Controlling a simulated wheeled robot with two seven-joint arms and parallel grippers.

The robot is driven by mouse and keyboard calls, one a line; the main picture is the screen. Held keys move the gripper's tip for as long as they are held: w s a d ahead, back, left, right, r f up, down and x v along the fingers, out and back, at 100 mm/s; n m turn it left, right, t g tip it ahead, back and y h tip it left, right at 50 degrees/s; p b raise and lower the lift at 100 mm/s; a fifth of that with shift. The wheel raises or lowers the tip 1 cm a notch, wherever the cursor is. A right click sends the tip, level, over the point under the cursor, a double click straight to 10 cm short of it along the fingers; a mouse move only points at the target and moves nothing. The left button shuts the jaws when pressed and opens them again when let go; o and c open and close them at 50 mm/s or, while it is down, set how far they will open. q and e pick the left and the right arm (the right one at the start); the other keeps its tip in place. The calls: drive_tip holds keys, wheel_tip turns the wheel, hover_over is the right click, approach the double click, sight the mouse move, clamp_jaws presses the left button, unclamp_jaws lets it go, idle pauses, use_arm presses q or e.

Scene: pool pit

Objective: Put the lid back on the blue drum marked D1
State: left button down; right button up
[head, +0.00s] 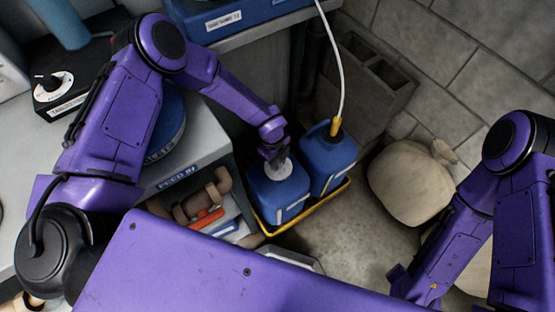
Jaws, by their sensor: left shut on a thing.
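Two blue drums stand side by side in a yellow-rimmed tray (345,187) on the floor. The left drum (270,198) has a small white label on its front, too small to read. The right drum (335,165) has a yellow fitting on top with a white hose running up from it. I cannot read which drum is marked D1. My left gripper (276,158) points down over the left drum and is shut on a round white lid (281,171). The lid is at the drum's top; I cannot tell if it touches the neck. My right gripper is out of view.
A grey bench with a shelf (230,212) of tools stands left of the drums. Concrete blocks (365,85) are behind, and a tied beige sack (408,190) lies right. The white hose (340,70) hangs above the right drum. Floor between tray and sack is clear.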

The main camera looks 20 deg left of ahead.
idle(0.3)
use_arm(q)
drive_tip(key=shift+c, duration=1.6)
unclamp_jaws()
drive_tip(key=shift+s+f, duration=0.15)
drive_tip(key=shift+r+p, duration=0.85)
drive_tip(key=shift+r, duration=0.3)
drive_tip(key=shift+r+p, duration=1.9)
drive_tip(key=shift+r, duration=0.65)
clamp_jaws()
